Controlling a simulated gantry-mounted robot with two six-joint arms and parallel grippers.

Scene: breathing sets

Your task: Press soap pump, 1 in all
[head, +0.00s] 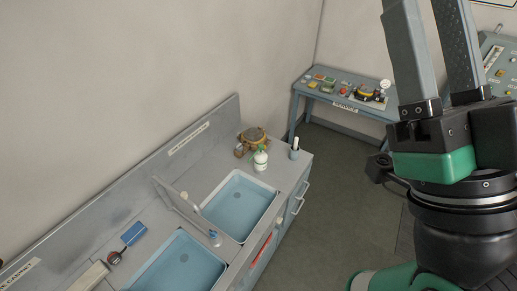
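A small white bottle with a green top (260,162), which looks like the soap pump, stands upright on the counter behind the far sink basin. My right gripper (424,20) is large in the foreground at the right, pointing up, with its two grey fingers apart and nothing between them. Its fingertips run to the top edge of the picture. It is well to the right of the bottle and not touching it. My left gripper is not in view.
A brown round object (253,135) and a dark holder (294,153) flank the bottle. A blue table (345,103) with several parts stands behind.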

